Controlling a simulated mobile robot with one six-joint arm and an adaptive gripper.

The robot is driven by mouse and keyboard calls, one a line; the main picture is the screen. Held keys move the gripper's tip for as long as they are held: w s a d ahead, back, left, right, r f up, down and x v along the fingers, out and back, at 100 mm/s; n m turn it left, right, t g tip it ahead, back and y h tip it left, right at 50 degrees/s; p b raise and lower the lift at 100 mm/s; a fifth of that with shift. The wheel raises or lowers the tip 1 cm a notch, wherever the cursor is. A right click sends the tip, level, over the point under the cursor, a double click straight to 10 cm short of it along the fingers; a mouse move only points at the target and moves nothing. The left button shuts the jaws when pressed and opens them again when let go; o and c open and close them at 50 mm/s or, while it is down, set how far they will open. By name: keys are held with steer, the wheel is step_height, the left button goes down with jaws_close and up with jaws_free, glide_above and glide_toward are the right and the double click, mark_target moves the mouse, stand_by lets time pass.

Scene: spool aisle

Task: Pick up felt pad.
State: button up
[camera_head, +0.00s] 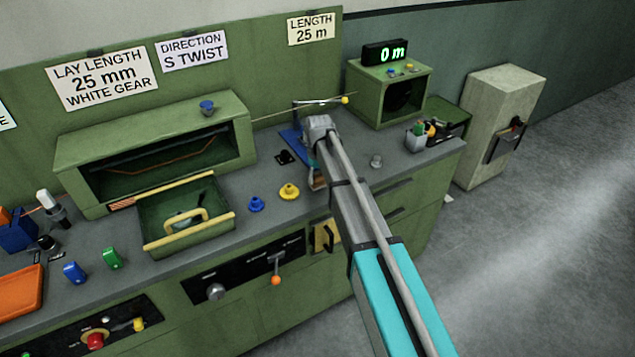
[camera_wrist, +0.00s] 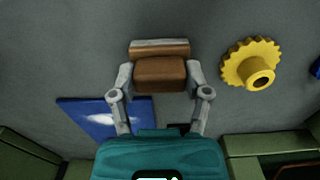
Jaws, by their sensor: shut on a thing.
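The felt pad appears as a brown block (camera_wrist: 160,73) with a paler strip along its far edge. It sits between the two grey fingers of my gripper (camera_wrist: 160,80) in the wrist view, and the fingers are shut on its sides. In the head view a small brown part of the pad (camera_head: 316,181) shows beside my arm over the bench. The arm hides most of my gripper there. I cannot tell whether the pad touches the bench top.
A yellow gear (camera_wrist: 250,65) lies right of the pad in the wrist view, and a blue plate (camera_wrist: 98,118) lies to the left. The green bench also holds an open tray (camera_head: 187,215), a blue gear (camera_head: 256,204) and a green counter box (camera_head: 388,92).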

mark_target(318, 175)
steer(key=shift+r, duration=0.15)
step_height(318, 175, up, 3)
steer(key=p, duration=0.3)
steer(key=s+d+r+p, duration=0.6)
steer(key=s+r+p, duration=0.3)
steer(key=s, duration=0.3)
steer(key=shift+s+d+r+p, duration=0.15)
steer(key=shift+s+r+p, duration=0.2)
steer(key=shift+p, duration=0.15)
steer(key=shift+w, duration=0.1)
